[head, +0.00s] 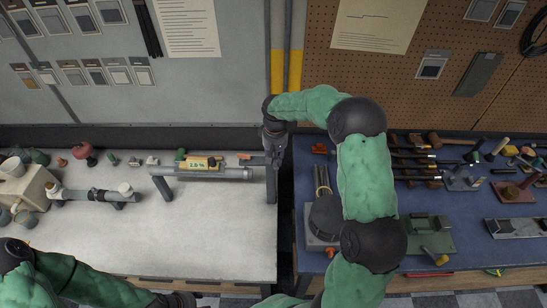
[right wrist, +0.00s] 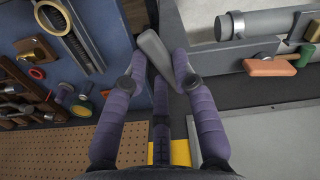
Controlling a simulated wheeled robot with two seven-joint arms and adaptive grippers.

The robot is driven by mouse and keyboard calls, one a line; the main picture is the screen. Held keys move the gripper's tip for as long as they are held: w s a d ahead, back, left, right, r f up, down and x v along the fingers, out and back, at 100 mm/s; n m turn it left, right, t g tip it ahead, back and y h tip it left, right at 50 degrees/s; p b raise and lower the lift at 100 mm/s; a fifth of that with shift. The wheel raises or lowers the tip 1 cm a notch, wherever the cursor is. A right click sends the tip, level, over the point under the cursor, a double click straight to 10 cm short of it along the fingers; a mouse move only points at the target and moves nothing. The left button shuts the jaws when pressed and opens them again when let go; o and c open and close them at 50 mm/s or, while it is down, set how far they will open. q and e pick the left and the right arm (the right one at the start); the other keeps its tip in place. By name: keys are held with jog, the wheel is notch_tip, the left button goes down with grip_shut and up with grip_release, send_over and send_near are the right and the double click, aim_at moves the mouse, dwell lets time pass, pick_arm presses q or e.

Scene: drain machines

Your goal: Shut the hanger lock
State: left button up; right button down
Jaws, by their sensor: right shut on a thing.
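The pipe's end (right wrist: 245,24) shows in the right wrist view. My right gripper (head: 275,150) is at the pipe's right end, by the table's edge. In the right wrist view, its purple fingers close around a grey, rounded bar (right wrist: 153,50) that leans up between the fingertips. I cannot tell how this bar joins the hanger. My left gripper (head: 182,300) is partly in view at the bottom edge; its fingers are unclear.
A blue bench (head: 460,225) with tools stands to the right, across a narrow gap. The white table's front (head: 190,240) is clear. A pegboard wall rises behind.

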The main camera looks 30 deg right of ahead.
jog(key=shift+w+d+n+p, duration=0.35)
jog(key=shift+d+n+p, duration=0.15)
jog(key=shift+n, duration=1.75)
jog(key=shift+w+d+n+p, duration=0.3)
jog(key=shift+d+n+p, duration=0.2)
jog(key=shift+n, duration=1.8)
jog(key=shift+w+d+n+p, duration=0.35)
jog(key=shift+d+n+p, duration=0.15)
jog(key=shift+n, duration=1.75)
jog(key=c, duration=1)
grip_release()
jog(key=shift+r, duration=0.1)
notch_tip(320, 180, up, 12)
jog(key=shift+f, duration=0.1)
